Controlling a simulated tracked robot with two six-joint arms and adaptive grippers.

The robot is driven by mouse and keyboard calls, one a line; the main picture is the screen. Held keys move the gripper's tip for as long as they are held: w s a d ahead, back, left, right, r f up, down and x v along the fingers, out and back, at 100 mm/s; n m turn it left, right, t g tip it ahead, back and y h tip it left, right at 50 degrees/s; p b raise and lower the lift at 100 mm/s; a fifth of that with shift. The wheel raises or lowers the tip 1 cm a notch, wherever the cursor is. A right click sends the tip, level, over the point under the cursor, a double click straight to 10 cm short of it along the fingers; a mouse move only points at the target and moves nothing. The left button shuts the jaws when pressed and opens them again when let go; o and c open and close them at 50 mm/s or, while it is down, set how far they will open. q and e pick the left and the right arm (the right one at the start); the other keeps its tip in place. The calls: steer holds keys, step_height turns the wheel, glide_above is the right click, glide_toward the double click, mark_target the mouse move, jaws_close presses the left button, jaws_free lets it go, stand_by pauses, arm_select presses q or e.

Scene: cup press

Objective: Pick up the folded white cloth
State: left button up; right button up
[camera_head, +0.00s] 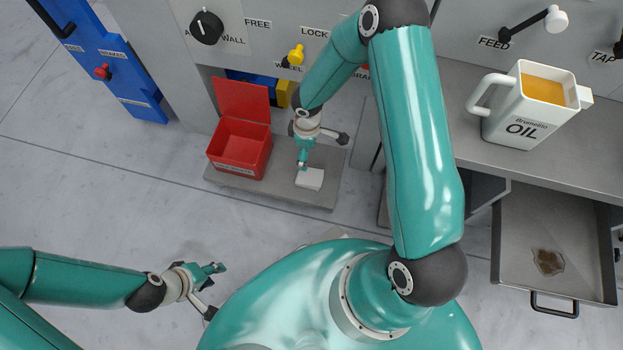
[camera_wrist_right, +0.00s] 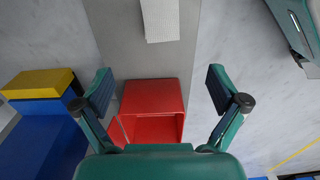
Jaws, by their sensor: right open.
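The folded white cloth (camera_head: 311,180) lies flat on a grey ledge (camera_head: 270,189), right of the red box. My right gripper (camera_head: 321,152) is over the ledge just behind the cloth, with one finger overlapping the cloth's back edge in the head view. In the right wrist view, the jaws (camera_wrist_right: 160,88) are wide apart and empty, and the cloth (camera_wrist_right: 160,20) is at the top, partly cut off. I cannot tell the exact height between them. My left gripper (camera_head: 212,288) is over the floor at lower left, its fingers apart and empty.
An open red box (camera_head: 239,146) stands left of the cloth; it also shows between the jaws in the right wrist view (camera_wrist_right: 155,97). A white oil jug (camera_head: 525,112) stands on the right counter. An open drawer (camera_head: 520,285) with a brown stain juts out below.

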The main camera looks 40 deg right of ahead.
steer(key=f+b, duration=0.2)
steer(key=f, duration=0.4)
steer(key=f+b, duration=0.2)
steer(key=f, duration=0.3)
steer(key=shift+d+f+b, duration=0.2)
steer(key=shift+f+b, duration=0.15)
steer(key=shift+f, duration=0.05)
steer(key=f+b, duration=0.2)
steer(key=f, duration=0.2)
steer(key=shift+s+a+f+b, duration=0.2)
steer(key=shift+s+f+b, duration=0.1)
steer(key=shift+b, duration=0.1)
steer(key=shift+f, duration=0.35)
steer(key=shift+r, duration=0.1)
steer(key=c, duration=1.2)
